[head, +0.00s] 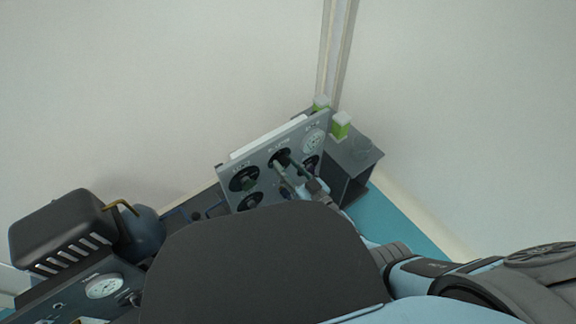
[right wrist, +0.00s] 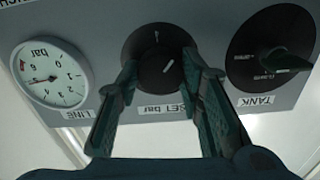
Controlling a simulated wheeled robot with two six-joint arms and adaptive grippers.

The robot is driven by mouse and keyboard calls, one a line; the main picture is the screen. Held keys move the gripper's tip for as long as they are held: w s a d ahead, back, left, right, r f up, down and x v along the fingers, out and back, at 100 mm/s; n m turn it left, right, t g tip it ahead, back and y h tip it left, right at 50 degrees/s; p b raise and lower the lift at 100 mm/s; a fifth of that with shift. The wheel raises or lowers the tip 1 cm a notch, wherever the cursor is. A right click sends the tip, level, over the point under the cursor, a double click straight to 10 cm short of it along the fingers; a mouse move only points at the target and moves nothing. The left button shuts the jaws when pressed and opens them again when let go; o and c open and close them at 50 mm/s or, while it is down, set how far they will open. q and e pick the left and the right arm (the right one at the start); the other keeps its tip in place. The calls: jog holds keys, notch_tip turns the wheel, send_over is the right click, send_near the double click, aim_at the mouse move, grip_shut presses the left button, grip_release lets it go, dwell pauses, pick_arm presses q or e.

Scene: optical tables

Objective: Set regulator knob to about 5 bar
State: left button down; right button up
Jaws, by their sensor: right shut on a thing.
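The regulator knob (right wrist: 157,50) is a round black dial with a white pointer mark, over an upside-down "SET bar" label in the right wrist view. My right gripper (right wrist: 164,72) has its two fingers on either side of the knob, shut on it. In the head view the gripper (head: 290,180) reaches the grey panel (head: 226,172) at the knob (head: 279,157). The white LINE gauge (right wrist: 66,88) is left of the knob in the wrist view; its thin needle points left, but I cannot read the value surely. My left gripper is not in view.
A black TANK dial (right wrist: 252,32) with a dark green handle is right of the knob. More dark dials (head: 244,179) are on the panel. Two green-and-white blocks (head: 341,125) stand behind it. A black machine (head: 62,228) is at the left. The teal tabletop (head: 405,222) is clear at right.

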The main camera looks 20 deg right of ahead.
jog(key=shift+m, duration=0.6)
jog(key=o, duration=1.2)
jog(key=shift+c, duration=0.2)
jog(key=shift+s+d, duration=0.1)
jog(key=shift+s, duration=0.2)
jog(key=v, duration=1.1)
jog(key=shift+s, duration=0.2)
